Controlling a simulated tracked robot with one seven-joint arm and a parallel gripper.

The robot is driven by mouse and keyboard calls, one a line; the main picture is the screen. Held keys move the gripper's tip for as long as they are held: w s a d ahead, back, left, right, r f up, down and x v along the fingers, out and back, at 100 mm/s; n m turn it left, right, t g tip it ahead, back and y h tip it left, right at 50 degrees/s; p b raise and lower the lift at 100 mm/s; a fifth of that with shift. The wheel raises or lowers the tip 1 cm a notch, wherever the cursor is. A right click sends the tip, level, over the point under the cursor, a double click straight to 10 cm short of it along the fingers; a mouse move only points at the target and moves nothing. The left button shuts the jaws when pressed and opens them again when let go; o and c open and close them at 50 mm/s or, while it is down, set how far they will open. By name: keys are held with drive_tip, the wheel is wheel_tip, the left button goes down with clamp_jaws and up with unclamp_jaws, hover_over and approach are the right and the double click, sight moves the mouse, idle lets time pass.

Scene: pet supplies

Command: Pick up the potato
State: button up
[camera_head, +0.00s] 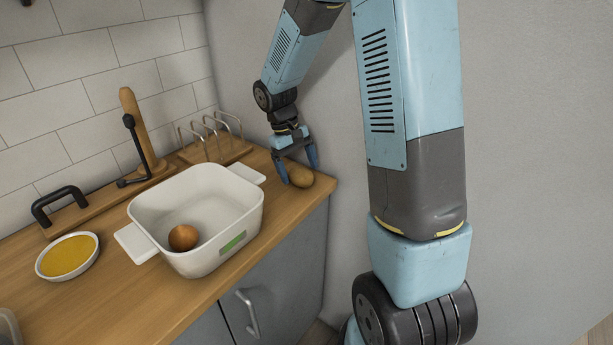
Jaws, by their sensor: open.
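The potato (299,177) is brown and oval. It lies on the wooden counter near its right end. My gripper (299,177) points down over the potato, with blue fingers apart. One finger shows at the potato's left and the other at its upper right. I cannot tell whether the fingers touch it. Part of the potato is hidden behind the near finger.
A white two-handled tub (158,212) with a round brown item (183,238) inside stands left of the potato. A wire rack (214,139) and a wooden holder (136,130) stand behind. A bowl of yellow contents (67,257) is at left. A wall borders the counter's right.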

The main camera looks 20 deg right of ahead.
drive_tip(key=shift+s+d+f, duration=0.1)
drive_tip(key=shift+f, duration=0.4)
drive_tip(key=shift+c, duration=0.5)
drive_tip(key=c, duration=1.1)
drive_tip(key=shift+r, duration=0.15)
